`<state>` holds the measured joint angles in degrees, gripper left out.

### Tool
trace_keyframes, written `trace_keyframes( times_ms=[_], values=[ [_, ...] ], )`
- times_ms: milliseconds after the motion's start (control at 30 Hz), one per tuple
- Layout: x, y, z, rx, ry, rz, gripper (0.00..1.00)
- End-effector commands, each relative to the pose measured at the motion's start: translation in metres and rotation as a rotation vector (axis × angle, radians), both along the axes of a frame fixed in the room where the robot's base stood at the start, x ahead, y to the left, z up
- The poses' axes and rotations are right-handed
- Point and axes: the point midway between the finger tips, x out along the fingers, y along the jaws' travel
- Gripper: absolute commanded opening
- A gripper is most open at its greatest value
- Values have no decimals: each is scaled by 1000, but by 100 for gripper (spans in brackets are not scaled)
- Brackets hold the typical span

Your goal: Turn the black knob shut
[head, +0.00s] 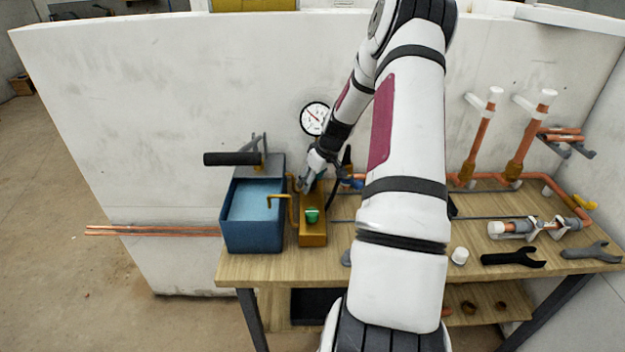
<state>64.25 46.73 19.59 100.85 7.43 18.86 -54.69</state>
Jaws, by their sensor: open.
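I cannot clearly make out a black knob; it may be hidden by my gripper or arm. My gripper (304,184) points down over the back part of a brass block (312,239) and is open. I cannot tell whether it touches anything. A green knob (312,215) sits on the front part of the block, in front of my gripper. A round white pressure gauge (315,118) stands behind my gripper. A small dark part (347,159) shows just right of my wrist, too small to identify.
A blue water tank (251,243) with a black-gripped lever (232,158) stands left of the block. My arm covers the middle of the wooden bench (280,268). Copper pipes (482,136), a white cap (459,256) and a black wrench (512,259) are at the right. A white wall (170,120) rises behind.

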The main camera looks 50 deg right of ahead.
Motion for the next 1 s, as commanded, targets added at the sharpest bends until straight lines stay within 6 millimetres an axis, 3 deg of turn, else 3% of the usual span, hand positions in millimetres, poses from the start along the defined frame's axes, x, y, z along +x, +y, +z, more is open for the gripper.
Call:
trace_keyframes(
  times_ms=[100,300,667,1000],
  values=[
    [0,0,0,0,0,0,48],
    [0,0,0,0,0,0,3],
    [0,0,1,-1,0,-36,3],
    [2,2,0,-3,0,-249,3]
  ],
)
